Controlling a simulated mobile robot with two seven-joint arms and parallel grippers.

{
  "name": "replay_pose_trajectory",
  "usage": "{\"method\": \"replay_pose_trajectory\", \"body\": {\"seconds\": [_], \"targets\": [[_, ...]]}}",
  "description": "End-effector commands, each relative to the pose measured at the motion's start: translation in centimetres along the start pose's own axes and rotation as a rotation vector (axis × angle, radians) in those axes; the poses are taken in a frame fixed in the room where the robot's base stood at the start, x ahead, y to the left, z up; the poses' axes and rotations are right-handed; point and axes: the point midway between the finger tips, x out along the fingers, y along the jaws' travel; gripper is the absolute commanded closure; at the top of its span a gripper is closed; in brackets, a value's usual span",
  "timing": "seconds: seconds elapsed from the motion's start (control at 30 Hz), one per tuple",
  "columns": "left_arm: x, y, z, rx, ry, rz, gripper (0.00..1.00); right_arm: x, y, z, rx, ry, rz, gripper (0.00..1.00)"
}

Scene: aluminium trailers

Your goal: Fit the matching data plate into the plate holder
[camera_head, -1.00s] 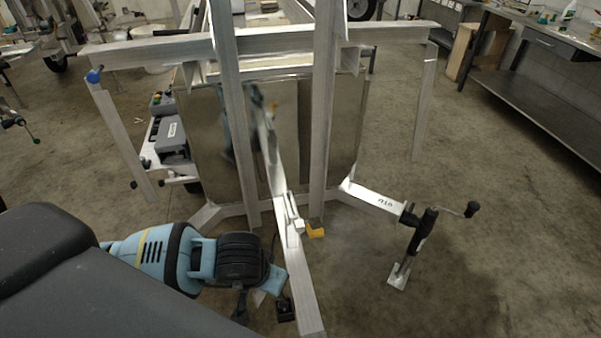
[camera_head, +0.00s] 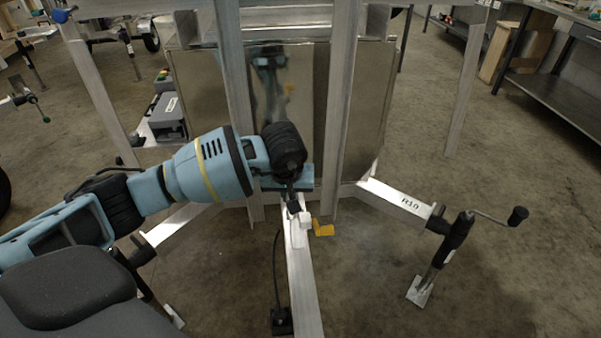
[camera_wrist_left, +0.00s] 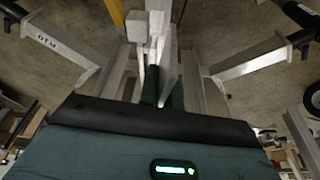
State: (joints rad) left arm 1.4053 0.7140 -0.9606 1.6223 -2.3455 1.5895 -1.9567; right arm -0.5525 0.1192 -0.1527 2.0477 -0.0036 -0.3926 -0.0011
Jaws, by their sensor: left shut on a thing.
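My left gripper (camera_head: 294,207) reaches in from the left and points down over the central drawbar (camera_head: 304,290). In the left wrist view its two dark green fingers (camera_wrist_left: 164,90) are shut on a thin pale piece (camera_wrist_left: 168,65). I cannot tell for sure that this is a data plate, and no writing shows on it. A white fitting (camera_head: 305,220) on the drawbar is close to the fingertips; whether they touch is unclear. I cannot make out the plate holder clearly. My right gripper is not in view.
A yellow piece (camera_head: 323,229) sits beside the drawbar. Upright aluminium posts (camera_head: 340,110) stand just behind my gripper. A right-hand beam marked R18 (camera_head: 408,203) carries a jack with a crank (camera_head: 455,240). A grey case (camera_head: 165,115) stands at left.

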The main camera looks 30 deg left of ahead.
Motion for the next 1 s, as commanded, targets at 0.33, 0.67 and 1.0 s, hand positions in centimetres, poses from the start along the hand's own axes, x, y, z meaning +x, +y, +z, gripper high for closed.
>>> {"method": "replay_pose_trajectory", "body": {"seconds": [0.33,0.67,1.0], "targets": [[-1.8,1.3,-7.1,-0.139,0.0,-0.041,1.0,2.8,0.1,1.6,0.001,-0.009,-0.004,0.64],[-2.4,1.3,-7.8,-0.152,0.002,-0.046,1.0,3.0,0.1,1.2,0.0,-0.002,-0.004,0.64],[-2.6,1.3,-7.7,-0.152,0.002,-0.047,1.0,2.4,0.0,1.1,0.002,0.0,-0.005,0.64]]}}
